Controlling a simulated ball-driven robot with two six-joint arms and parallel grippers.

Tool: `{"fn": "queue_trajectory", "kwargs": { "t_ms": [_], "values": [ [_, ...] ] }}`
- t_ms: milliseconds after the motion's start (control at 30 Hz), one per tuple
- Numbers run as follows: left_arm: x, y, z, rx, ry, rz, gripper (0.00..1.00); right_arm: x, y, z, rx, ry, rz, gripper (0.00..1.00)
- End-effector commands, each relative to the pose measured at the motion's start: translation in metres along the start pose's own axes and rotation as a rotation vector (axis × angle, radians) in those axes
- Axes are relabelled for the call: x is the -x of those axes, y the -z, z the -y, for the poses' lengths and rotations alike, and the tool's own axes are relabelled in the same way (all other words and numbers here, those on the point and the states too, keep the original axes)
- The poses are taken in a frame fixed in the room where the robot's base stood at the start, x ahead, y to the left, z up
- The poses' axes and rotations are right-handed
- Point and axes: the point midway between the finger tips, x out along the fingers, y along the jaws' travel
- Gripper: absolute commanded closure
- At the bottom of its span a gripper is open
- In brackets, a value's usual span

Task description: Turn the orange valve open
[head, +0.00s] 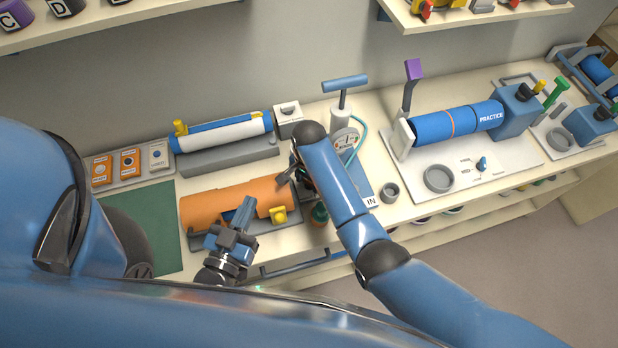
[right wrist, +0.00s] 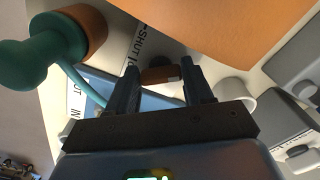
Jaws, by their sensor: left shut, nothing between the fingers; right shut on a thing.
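The orange valve (right wrist: 160,75) shows in the right wrist view as a small brownish-orange handle between the fingers of my right gripper (right wrist: 160,88), beside a plate marked SHUT (right wrist: 150,48). My right gripper is shut on it. In the head view my right gripper (head: 293,178) is at the right end of an orange cylinder (head: 215,203), and my arm hides most of the valve there. My left gripper (head: 245,212) is shut and empty, over the front of the orange cylinder. I cannot tell whether it touches it.
A green knob (head: 319,214) is close to my right gripper; it also shows in the right wrist view (right wrist: 40,45). A hand pump (head: 345,85) with a gauge stands behind my right arm. A white-and-blue cylinder (head: 222,133) lies behind. A green mat (head: 160,225) is clear at left.

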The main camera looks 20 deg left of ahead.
Motion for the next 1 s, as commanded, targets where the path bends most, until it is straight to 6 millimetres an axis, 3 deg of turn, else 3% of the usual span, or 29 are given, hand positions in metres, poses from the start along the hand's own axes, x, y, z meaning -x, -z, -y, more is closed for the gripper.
{"fn": "queue_trajectory", "kwargs": {
  "t_ms": [500,1000],
  "values": [
    [0.0002,0.0071,0.0000,0.000,0.000,0.000,1.00,0.0014,0.0016,0.0025,-0.458,0.002,-0.003,0.79],
    [0.0002,0.0087,0.0000,0.000,0.000,0.000,1.00,0.0012,0.0023,0.0030,-0.651,0.002,-0.003,0.79]
  ]
}}
